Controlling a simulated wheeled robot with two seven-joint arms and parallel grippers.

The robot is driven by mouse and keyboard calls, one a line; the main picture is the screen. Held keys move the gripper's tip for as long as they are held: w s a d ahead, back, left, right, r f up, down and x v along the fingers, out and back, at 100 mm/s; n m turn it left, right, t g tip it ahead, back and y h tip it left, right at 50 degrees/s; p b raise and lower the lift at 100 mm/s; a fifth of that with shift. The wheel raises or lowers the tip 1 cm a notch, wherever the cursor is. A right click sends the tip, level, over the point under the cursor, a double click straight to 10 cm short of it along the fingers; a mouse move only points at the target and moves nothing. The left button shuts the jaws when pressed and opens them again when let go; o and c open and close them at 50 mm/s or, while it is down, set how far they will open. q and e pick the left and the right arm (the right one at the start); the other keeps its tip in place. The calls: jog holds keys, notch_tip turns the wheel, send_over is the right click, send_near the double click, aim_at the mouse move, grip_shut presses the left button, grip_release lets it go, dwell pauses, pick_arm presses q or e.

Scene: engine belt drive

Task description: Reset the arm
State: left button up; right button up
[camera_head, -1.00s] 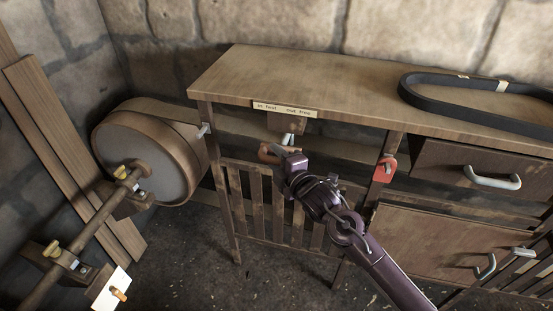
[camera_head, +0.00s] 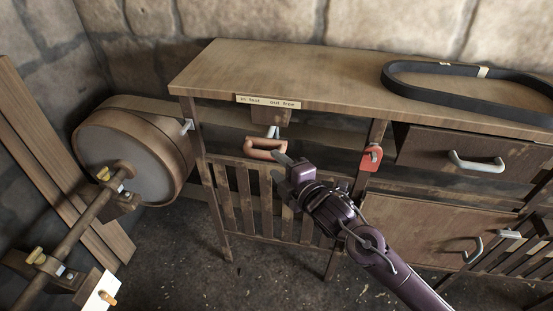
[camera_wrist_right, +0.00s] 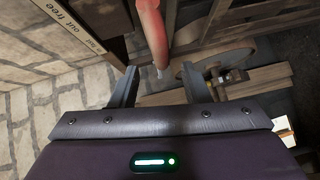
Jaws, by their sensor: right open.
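My right gripper (camera_head: 278,172) is open and empty in the head view, just below and right of an orange handle (camera_head: 264,149). The handle hangs on a grey stem under the front edge of the wooden bench (camera_head: 330,85), below a paper label (camera_head: 268,101). In the right wrist view, the open jaws (camera_wrist_right: 160,86) show with nothing clamped, and the orange-red handle (camera_wrist_right: 152,32) lies beyond their tips, apart from them. My left gripper is in neither view.
A black belt (camera_head: 395,82) lies on the bench top at right. A belt-wrapped drum (camera_head: 125,155) and a shaft stand at left. A red tag (camera_head: 371,158) hangs on the bench post. Drawer handles (camera_head: 476,164) stick out at right. Slats and floor lie below.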

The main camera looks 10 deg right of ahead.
jog(key=s+d+f+m+g+h, duration=0.2)
jog(key=s+d+f+m+g, duration=0.15)
jog(key=s+m, duration=0.45)
jog(key=s+d+f+m+g+h, duration=0.3)
jog(key=s+d+m+g, duration=0.15)
jog(key=s, duration=0.45)
jog(key=s+d+f+m+g+h, duration=0.25)
jog(key=s+d+m, duration=0.25)
jog(key=s+m, duration=0.3)
jog(key=s+f+g, duration=0.2)
jog(key=s+f, duration=0.1)
jog(key=f, duration=3)
jog(key=s+d+f, duration=0.1)
jog(key=s+f, duration=0.7)
jog(key=s, duration=0.1)
jog(key=s+d+f+n+g, duration=0.1)
jog(key=s+d+f, duration=0.1)
jog(key=s+f, duration=0.6)
jog(key=shift+s+d, duration=0.3)
jog(key=shift+s, duration=0.7)
